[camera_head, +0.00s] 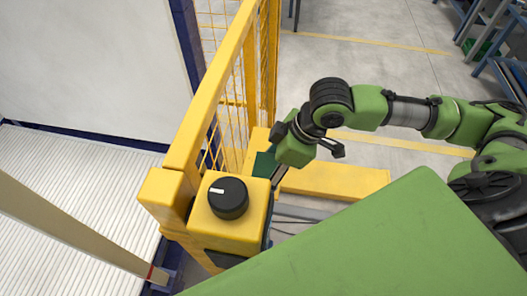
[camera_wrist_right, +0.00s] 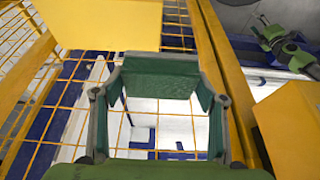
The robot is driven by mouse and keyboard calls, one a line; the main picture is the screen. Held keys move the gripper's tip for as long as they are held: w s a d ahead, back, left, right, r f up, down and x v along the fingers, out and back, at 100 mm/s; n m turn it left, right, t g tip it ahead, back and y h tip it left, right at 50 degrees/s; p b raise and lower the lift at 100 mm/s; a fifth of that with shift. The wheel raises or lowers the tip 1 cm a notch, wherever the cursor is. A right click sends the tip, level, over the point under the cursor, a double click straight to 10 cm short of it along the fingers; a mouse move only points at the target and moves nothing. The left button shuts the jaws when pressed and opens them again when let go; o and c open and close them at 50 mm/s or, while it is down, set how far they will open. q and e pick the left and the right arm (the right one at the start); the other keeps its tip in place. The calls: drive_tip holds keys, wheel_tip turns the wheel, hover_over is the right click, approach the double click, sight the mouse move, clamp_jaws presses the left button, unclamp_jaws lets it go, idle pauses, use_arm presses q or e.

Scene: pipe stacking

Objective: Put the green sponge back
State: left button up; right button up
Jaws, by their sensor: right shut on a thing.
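The green sponge (camera_wrist_right: 160,82) is a flat dark green block held between the fingertips of my right gripper (camera_wrist_right: 158,100) in the right wrist view. One finger shows on each side of it. In the head view a dark green patch that looks like the sponge (camera_head: 263,166) shows just left of my right gripper (camera_head: 277,158), partly hidden by it. The gripper is beside the yellow fence, behind the yellow post with the black knob. My left gripper is not in view.
A yellow fence rail (camera_head: 212,85) with wire mesh runs close to the left of my right gripper. A yellow box with a black knob (camera_head: 228,197) stands in front. A yellow beam (camera_head: 335,180) lies to the right. Open grey floor (camera_head: 375,60) shows beyond.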

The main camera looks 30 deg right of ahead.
drive_tip(key=w+d+f+p, duration=0.1)
drive_tip(key=w+f, duration=0.1)
drive_tip(key=w, duration=0.1)
drive_tip(key=w+d+f+p, duration=0.1)
drive_tip(key=w+d+f, duration=0.1)
drive_tip(key=w+f, duration=0.1)
drive_tip(key=w+d+f+p, duration=0.1)
drive_tip(key=w+d+f, duration=0.1)
drive_tip(key=w, duration=0.3)
drive_tip(key=shift+d+f, duration=0.25)
drive_tip(key=shift+f, duration=0.4)
drive_tip(key=shift+w+d+f, duration=0.2)
drive_tip(key=shift+w+f, duration=0.1)
drive_tip(key=shift+f, duration=0.15)
drive_tip(key=shift+w+d+f+p, duration=0.1)
drive_tip(key=shift+f+p, duration=0.25)
drive_tip(key=shift+p, duration=0.2)
wheel_tip(320, 180, down, 3)
drive_tip(key=shift+r+p, duration=0.15)
drive_tip(key=shift+p, duration=0.45)
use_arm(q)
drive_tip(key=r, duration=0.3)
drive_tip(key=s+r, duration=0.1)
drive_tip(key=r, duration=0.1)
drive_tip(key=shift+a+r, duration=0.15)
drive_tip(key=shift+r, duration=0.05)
